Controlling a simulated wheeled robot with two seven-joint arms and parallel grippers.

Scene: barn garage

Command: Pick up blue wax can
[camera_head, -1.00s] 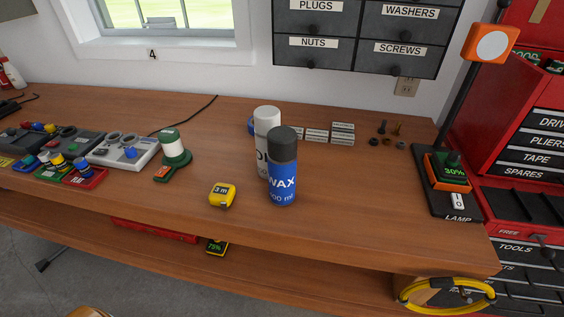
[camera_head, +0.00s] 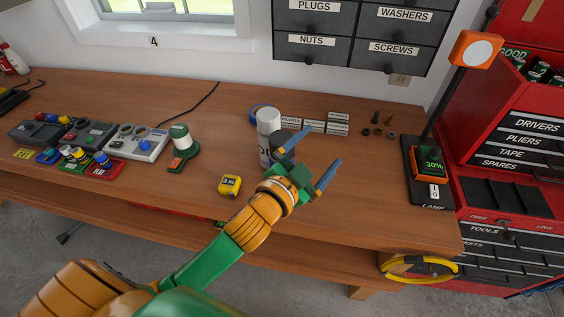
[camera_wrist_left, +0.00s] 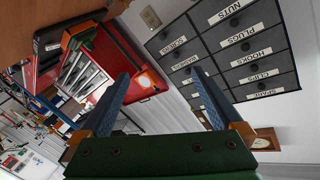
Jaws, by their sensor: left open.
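In the left wrist view the spread fingers (camera_wrist_left: 157,74) point toward the wall drawers and red cabinet, and the can is not seen there. My right gripper is not in view.
Small labelled boxes (camera_head: 314,126) lie behind. A lamp (camera_head: 428,170) stands at the right end of the bench (camera_head: 370,215).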

